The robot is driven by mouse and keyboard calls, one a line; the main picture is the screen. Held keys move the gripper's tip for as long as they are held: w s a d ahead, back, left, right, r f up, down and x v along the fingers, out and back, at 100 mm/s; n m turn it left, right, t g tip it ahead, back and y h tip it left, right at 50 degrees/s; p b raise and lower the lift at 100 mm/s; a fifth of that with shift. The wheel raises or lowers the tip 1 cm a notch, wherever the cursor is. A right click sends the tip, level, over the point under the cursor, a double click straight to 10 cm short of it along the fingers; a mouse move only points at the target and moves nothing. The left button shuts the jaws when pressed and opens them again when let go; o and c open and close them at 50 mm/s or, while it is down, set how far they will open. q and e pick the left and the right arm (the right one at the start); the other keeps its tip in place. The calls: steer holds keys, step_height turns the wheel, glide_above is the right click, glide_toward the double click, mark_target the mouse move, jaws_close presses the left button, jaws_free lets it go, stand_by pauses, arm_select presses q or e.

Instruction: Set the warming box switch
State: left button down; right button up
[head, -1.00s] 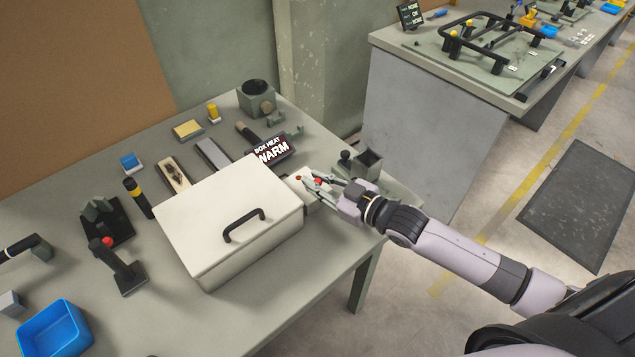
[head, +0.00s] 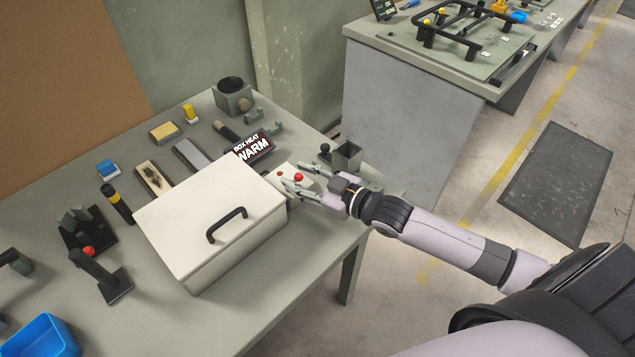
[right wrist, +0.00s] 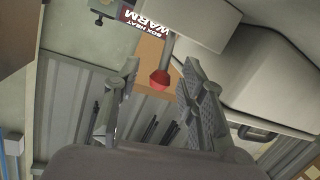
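The white warming box (head: 195,215) with a black lid handle stands on the table. A dark sign (head: 252,146) behind it reads "BOX HEAT WARM". At the box's right side is the switch, a grey lever with a red knob (head: 298,177); the knob also shows in the right wrist view (right wrist: 160,79). My right gripper (head: 296,186) is at the switch. In the right wrist view its fingers (right wrist: 158,92) are spread apart, with the knob seen between them and no visible contact. How deep the knob sits between them is unclear. My left gripper is not in view.
A grey open holder (head: 346,156) stands close behind my right gripper. A round-topped grey block (head: 233,95), a yellow-banded black tool (head: 117,204) and a blue tray (head: 40,338) are on the table. A second bench (head: 410,110) stands at the back right.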

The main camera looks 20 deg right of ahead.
steer(key=v, duration=1.1)
steer(key=shift+s, duration=0.25)
steer(key=shift+d, duration=0.1)
